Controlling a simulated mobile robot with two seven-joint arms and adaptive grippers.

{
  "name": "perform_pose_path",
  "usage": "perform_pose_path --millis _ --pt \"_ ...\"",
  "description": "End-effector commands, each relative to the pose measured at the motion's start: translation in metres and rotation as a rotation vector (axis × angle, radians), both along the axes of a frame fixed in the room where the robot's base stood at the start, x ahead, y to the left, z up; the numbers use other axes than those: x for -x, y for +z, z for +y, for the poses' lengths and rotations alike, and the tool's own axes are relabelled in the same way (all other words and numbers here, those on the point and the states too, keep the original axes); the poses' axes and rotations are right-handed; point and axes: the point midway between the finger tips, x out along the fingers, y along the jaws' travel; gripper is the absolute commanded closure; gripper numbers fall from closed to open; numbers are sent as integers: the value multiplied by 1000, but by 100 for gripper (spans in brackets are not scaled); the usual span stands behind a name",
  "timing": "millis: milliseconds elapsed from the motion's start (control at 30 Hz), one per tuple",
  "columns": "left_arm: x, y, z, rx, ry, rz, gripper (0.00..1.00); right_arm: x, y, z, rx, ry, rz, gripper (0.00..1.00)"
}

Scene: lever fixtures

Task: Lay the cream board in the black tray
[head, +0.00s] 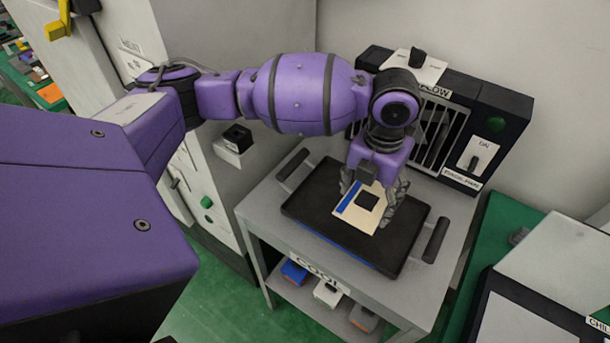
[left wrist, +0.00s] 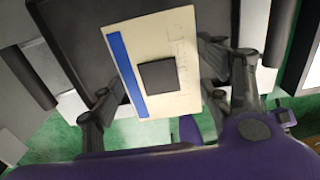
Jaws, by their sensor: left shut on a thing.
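The cream board (head: 354,212) has a blue stripe along one edge and a dark square in its middle. My left gripper (head: 370,200) is shut on it, with a finger on each side. The board also fills the middle of the left wrist view (left wrist: 175,40). The black tray (head: 312,202) lies on a grey cart, directly below the board. The board is over the tray's middle; I cannot tell whether it touches the tray floor. My right gripper is not in view.
The grey cart (head: 262,205) has dark handles at both ends and a lower shelf with small boxes (head: 327,292). A dark vented unit (head: 440,125) stands behind the tray. A green bench (head: 500,215) with equipment is at right.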

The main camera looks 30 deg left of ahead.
Motion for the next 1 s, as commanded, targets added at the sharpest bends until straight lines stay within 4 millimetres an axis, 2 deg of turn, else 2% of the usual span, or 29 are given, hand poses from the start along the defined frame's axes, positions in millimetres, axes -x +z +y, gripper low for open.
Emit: perform_pose_path --millis 33,100,367,600,1000 --pt "-4 -12 5 0 4 7 57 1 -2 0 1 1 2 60" --pt "-10 -21 11 -1 4 5 57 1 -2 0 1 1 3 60" --pt "-20 -35 20 0 0 1 57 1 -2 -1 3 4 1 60" --pt "-23 -67 24 0 1 1 57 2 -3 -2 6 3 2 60" --pt "-24 -73 23 0 -1 -3 57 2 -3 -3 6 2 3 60"
